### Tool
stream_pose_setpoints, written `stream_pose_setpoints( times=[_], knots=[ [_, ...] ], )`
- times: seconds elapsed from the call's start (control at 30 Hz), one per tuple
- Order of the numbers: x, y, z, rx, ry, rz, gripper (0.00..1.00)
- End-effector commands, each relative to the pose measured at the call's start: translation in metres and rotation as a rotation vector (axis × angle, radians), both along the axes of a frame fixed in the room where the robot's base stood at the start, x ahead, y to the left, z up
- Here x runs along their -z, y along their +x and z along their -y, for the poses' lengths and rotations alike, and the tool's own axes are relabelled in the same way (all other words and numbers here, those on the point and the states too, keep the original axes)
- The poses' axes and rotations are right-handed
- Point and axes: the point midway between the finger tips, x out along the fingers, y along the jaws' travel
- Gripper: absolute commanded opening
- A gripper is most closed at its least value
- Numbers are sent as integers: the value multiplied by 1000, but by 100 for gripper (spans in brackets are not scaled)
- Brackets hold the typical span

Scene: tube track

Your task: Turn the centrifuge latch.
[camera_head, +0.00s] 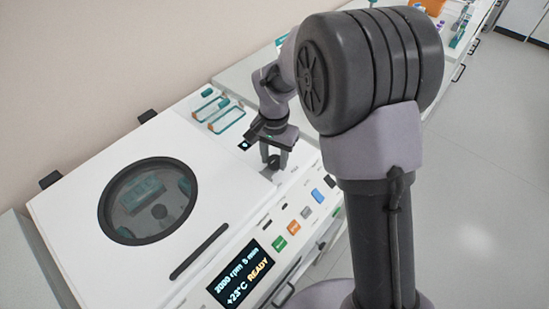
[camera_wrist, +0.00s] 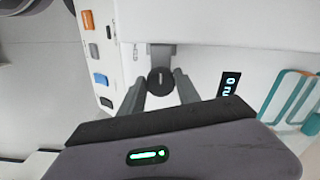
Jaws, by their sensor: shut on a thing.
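The centrifuge (camera_head: 90,200) is a white box with its lid down and a round dark-rimmed window (camera_head: 107,212). The latch is a round dark knob (camera_wrist: 160,80) with a light mark, at the lid's edge near a grey plate; it also shows small in the head view (camera_head: 273,161). My gripper (camera_wrist: 161,90) is over the knob, with one finger on each side of it, and is shut on it. In the head view my gripper (camera_head: 275,158) points down at the right part of the centrifuge top. The knob's lower side is hidden.
The front panel has a lit display (camera_head: 241,279) reading READY and several coloured buttons, including an orange one (camera_head: 293,228) and a blue one (camera_head: 317,196). Teal-edged slots (camera_head: 226,115) lie behind my gripper. A dark handle bar (camera_head: 199,252) lies along the lid's front.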

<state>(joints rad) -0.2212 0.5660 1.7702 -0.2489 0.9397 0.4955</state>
Motion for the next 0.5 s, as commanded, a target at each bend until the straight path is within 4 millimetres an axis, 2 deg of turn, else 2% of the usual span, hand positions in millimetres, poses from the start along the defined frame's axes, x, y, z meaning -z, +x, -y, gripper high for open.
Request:
stream_pose_setpoints(
  times=[0.5],
  knots=[
    [-1, 1, 0, 51, 0, 1, 0]
  ],
)
